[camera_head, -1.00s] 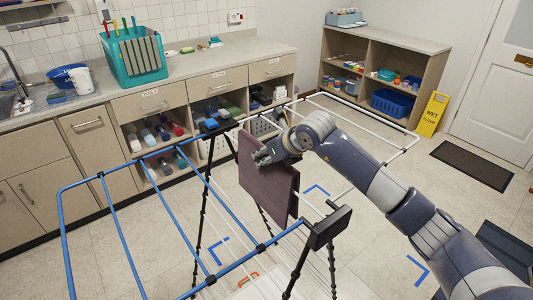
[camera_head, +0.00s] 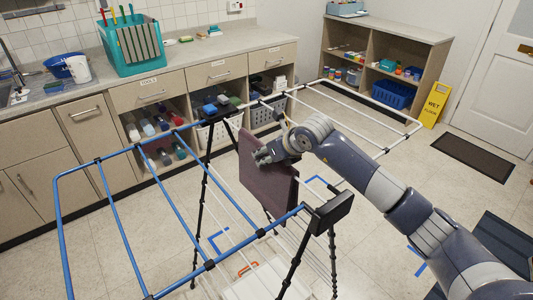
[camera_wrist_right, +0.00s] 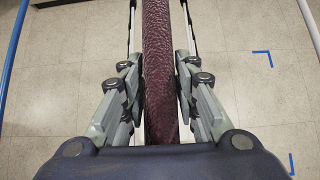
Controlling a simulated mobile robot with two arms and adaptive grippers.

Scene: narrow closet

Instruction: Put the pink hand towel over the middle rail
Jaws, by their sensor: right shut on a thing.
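The towel (camera_head: 265,180) is a dull dark pink, folded panel hanging upright at the middle of the drying rack (camera_head: 110,207), between its two black hubs. My right gripper (camera_head: 262,157) is at the towel's upper part and is shut on it. In the right wrist view the towel (camera_wrist_right: 160,70) runs as a thick strip between both fingers of the right gripper (camera_wrist_right: 160,95). White rails show on both sides of it there. The middle rail is hidden by the towel and hand, so I cannot tell whether the towel rests on it. My left gripper is not in view.
The rack's blue rails (camera_head: 115,215) spread left and its white rails (camera_head: 360,110) right. A counter with drawers (camera_head: 222,71) stands behind. A shelf unit (camera_head: 385,60) and yellow wet-floor sign (camera_head: 433,106) are at the back right. A white thing (camera_head: 270,285) lies below the rack.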

